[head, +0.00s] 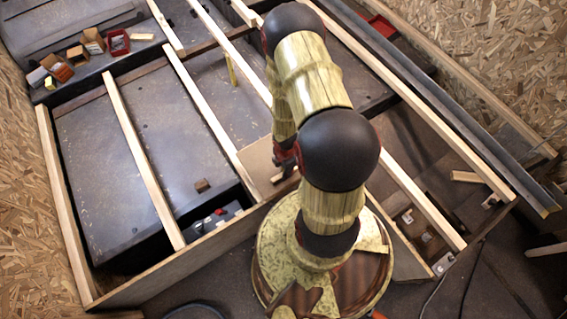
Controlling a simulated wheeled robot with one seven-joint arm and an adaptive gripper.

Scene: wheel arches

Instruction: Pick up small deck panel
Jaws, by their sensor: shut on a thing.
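The small deck panel (257,158) is a flat tan board beside the middle of the wooden frame. Part of it is hidden behind my arm and gripper. My gripper (283,176) is at the panel's right side, partly covered by my arm, and is shut on it. The fingertips are small and dark here, so the exact grip is hard to see. I cannot tell whether the panel touches the slats or is held above them.
Pale wooden slats (143,160) run across the frame with open gaps between them. Small boxes (93,41) stand at the upper left. A dark rail (440,100) runs along the right. A brown block (202,185) lies on the dark surface.

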